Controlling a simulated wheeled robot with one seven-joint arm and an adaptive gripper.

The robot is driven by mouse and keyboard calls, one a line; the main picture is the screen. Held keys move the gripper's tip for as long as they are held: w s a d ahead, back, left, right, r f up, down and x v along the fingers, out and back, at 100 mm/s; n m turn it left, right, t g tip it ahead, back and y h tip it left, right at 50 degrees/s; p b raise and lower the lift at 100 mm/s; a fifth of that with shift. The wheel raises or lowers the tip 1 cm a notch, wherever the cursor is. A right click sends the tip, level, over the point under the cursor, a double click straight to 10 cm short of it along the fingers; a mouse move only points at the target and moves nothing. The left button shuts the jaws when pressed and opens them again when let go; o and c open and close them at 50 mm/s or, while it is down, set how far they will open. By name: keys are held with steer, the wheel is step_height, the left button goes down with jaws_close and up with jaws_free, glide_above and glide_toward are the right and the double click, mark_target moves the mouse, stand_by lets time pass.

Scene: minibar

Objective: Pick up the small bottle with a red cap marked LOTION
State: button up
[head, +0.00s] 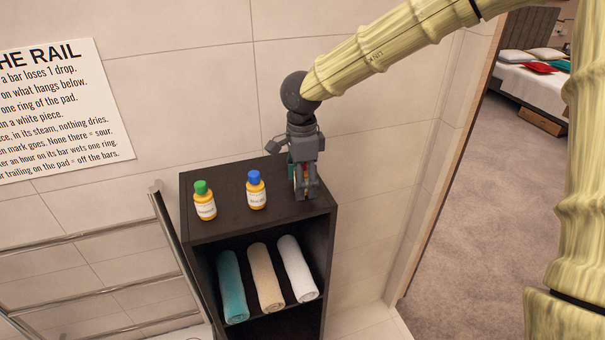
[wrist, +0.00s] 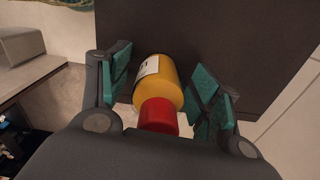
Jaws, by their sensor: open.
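The yellow bottle with a red cap (wrist: 158,116) is between the two open fingers of my gripper (wrist: 160,95) in the wrist view. Its white label shows in part, but I cannot read it there. Gaps show between the bottle and the teal finger pads. In the head view my gripper (head: 305,178) is at the right end of the dark shelf top (head: 228,222) and hides most of that bottle; only a thin strip of red and yellow (head: 305,174) shows between the fingers.
A green-capped yellow bottle (head: 204,203) and a blue-capped one (head: 255,192) stand on the shelf top, left of my gripper. Rolled teal, beige and white towels (head: 266,278) lie on the shelf below. A metal rail (head: 178,262) stands at the left. A doorway opens at the right.

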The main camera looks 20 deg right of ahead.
steer(key=shift+s, duration=0.1)
steer(key=c, duration=1.2)
steer(key=shift+o, duration=0.2)
